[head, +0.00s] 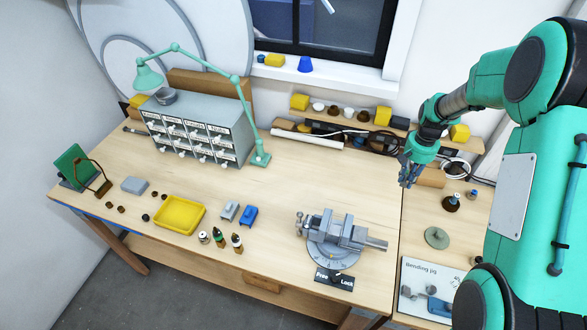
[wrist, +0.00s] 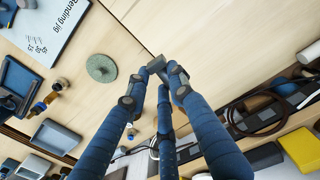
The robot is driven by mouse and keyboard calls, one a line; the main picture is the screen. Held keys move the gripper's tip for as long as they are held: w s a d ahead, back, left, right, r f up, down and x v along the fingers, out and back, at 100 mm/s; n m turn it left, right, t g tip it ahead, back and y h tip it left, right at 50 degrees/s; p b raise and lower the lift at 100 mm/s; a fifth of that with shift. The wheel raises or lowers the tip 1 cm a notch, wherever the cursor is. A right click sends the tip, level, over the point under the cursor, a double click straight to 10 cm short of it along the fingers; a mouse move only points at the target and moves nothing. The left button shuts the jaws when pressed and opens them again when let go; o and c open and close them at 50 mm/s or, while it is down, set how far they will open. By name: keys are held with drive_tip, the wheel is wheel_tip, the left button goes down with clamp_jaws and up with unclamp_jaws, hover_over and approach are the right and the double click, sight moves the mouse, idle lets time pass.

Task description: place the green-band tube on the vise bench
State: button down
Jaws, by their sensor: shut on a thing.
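My gripper (head: 408,180) hangs in the air near the seam between the vise bench (head: 270,200) and the side bench to its right. In the wrist view its blue fingers close together at the tips (wrist: 163,75). The grey vise (head: 340,234) stands at the bench's front right, left of my gripper. A small bottle with a green top (head: 218,236) stands near the front edge; I cannot identify a green-band tube for certain.
The side bench holds a green disc (head: 437,238) and bending jig board (head: 420,290). Cables (head: 385,142) lie at the back. The bench middle is clear.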

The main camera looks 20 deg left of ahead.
drive_tip(key=s+a+p, duration=0.1)
drive_tip(key=s+a, duration=0.3)
drive_tip(key=a, duration=0.8)
drive_tip(key=p, duration=0.4)
hover_over(279, 232)
drive_tip(key=shift+m, duration=0.3)
drive_tip(key=shift+f, duration=2.3)
drive_tip(key=shift+s+f, duration=0.1)
drive_tip(key=shift+f, duration=2.8)
drive_tip(key=shift+f+p, duration=0.6)
drive_tip(key=shift+f, duration=1.5)
